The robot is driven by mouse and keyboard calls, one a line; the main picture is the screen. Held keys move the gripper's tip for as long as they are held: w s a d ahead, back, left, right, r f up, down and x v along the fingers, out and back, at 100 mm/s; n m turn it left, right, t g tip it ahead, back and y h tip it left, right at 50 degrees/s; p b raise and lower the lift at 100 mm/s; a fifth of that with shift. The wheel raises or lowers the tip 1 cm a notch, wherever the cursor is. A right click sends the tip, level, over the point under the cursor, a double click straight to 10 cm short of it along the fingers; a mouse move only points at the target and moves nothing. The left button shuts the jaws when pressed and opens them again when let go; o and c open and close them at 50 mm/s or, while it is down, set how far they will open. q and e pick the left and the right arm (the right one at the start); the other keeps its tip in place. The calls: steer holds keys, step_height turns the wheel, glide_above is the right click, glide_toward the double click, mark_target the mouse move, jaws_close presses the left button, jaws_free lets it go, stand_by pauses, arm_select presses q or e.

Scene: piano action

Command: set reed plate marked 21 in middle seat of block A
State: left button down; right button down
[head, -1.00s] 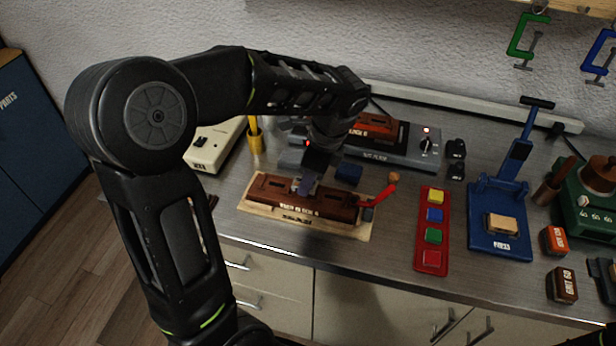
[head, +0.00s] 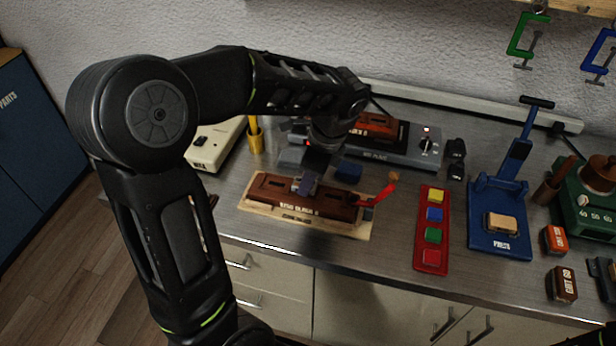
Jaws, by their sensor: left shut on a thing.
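A long brown reed block (head: 270,188) lies on a pale wooden board near the front of the bench. Its front label is too small to read surely. My left gripper (head: 307,186) points down over the middle of this block, its fingertips at or just above the top face. It is shut on a small piece, taken to be the reed plate, which the fingers mostly hide; no number can be read. I cannot tell whether the piece touches the seat. A second, red-brown block (head: 376,125) sits on a grey device behind.
A red-handled lever (head: 376,193) stands at the block's right end. A small dark blue block (head: 348,172) sits close behind. A red button panel (head: 432,230) and a blue press (head: 499,240) are to the right. Bare bench lies between lever and panel.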

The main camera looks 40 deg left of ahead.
arm_select(q)
steer(key=shift+f, duration=0.35)
steer(key=c, duration=1.1)
jaws_free()
steer(key=shift+o, duration=0.5)
steer(key=v, duration=0.7)
steer(key=shift+r+b, duration=0.4)
